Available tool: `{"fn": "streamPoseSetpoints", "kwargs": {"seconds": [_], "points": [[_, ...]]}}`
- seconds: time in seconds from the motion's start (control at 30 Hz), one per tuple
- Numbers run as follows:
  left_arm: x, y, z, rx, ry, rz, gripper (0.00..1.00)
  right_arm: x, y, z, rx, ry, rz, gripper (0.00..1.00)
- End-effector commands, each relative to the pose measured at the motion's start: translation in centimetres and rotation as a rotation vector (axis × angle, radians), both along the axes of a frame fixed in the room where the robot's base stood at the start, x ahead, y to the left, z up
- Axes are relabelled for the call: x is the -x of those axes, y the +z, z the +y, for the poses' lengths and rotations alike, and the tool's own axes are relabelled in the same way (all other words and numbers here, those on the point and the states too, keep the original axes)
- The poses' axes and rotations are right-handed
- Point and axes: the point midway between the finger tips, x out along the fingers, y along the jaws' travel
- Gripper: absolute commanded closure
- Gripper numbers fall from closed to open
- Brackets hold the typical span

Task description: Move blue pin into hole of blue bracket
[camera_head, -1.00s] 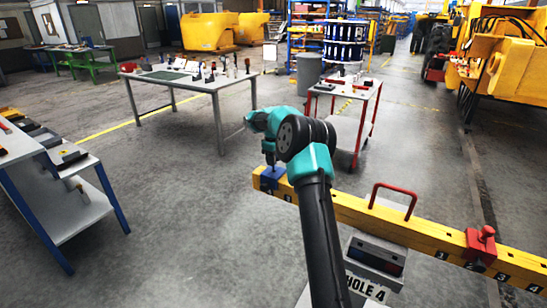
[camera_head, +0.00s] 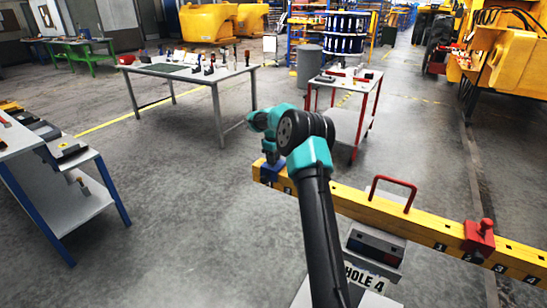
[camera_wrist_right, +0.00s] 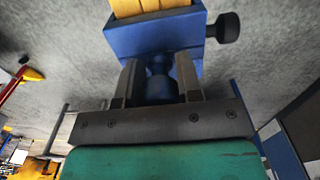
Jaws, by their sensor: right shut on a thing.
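The blue bracket (camera_head: 270,173) sits around the left end of the yellow beam (camera_head: 345,203); in the right wrist view the bracket (camera_wrist_right: 152,37) fills the top middle. My right gripper (camera_head: 269,156) is just above the bracket, pointing down. In the right wrist view its two fingers (camera_wrist_right: 159,83) are shut on the blue pin (camera_wrist_right: 160,88). The pin's far end meets the bracket's blue surface in that view. The hole is hidden, and I cannot tell how deep the pin is in it. My left gripper is not in view.
A dark knob (camera_wrist_right: 228,27) sticks out from the bracket's side. The beam carries a red handle (camera_head: 394,187) and a red bracket with a pin (camera_head: 480,238). A "HOLE 4" sign (camera_head: 364,277) is below the beam.

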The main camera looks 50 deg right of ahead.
Motion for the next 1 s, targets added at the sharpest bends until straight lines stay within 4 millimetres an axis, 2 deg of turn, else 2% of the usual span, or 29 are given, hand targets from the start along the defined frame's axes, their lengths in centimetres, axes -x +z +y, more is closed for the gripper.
{"fn": "streamPoseSetpoints", "kwargs": {"seconds": [0.27, 0.3, 0.6, 0.87, 1.0], "points": [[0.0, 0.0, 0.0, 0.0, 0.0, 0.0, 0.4, 0.0, -0.05, 0.0, 0.0, 0.0, 0.0, 0.93], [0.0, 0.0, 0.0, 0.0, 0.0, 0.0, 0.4, 0.0, -0.05, 0.0, 0.0, 0.0, 0.0, 0.66], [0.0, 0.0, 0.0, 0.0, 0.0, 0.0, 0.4, 0.0, -0.05, 0.01, 0.0, 0.0, 0.0, 0.37], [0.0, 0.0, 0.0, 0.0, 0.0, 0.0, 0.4, -0.01, -0.01, 0.01, 0.0, 0.0, 0.0, 0.37], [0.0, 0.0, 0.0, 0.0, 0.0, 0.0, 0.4, -0.04, 0.65, 0.0, 0.001, 0.0, -0.001, 0.37]]}}
